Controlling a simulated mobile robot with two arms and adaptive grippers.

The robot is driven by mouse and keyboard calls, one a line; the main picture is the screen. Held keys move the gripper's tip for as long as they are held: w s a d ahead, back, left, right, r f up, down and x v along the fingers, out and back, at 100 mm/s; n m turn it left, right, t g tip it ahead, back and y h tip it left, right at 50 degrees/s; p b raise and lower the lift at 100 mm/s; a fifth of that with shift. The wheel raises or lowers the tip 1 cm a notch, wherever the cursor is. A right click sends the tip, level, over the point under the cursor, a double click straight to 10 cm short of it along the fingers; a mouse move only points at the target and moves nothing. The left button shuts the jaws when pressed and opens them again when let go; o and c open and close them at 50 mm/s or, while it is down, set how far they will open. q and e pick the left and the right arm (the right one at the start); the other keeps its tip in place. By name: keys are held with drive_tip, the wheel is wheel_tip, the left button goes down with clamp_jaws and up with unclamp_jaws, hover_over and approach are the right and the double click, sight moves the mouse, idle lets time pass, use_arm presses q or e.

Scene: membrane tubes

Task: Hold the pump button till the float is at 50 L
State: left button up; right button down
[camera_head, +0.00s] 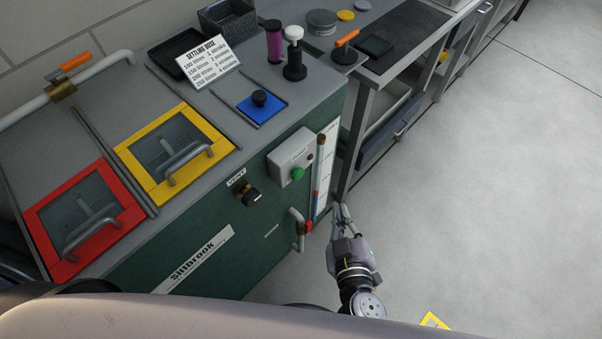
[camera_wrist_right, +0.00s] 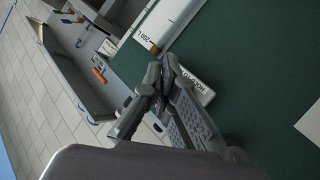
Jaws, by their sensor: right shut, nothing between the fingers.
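The green pump button (camera_head: 298,174) sits on a light grey box (camera_head: 285,157) on the front of the green cabinet. To its right, an upright sight tube (camera_head: 319,160) has a brass cap and stands beside a white scale panel (camera_head: 329,150). A small red part and a blue part show in the tube; the exact float reading is too small to tell. My right gripper (camera_head: 341,212) is shut and empty, low and right of the button, apart from it. In the right wrist view, its fingers (camera_wrist_right: 164,78) meet before the green panel and the scale's end (camera_wrist_right: 168,20).
A vent knob (camera_head: 250,196) and a red-collared drain pipe (camera_head: 301,228) project from the cabinet front. Open floor (camera_head: 480,200) is at right.

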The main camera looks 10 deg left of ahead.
sight(297, 173)
drive_tip(key=w+a, duration=0.5)
drive_tip(key=a, duration=0.2)
drive_tip(key=shift+w+a, duration=0.1)
drive_tip(key=shift+w, duration=0.05)
idle(1.5)
drive_tip(key=shift+w+a, duration=0.15)
drive_tip(key=shift+a, duration=0.05)
drive_tip(key=shift+w+a, duration=0.3)
drive_tip(key=shift+a, duration=0.15)
idle(5.0)
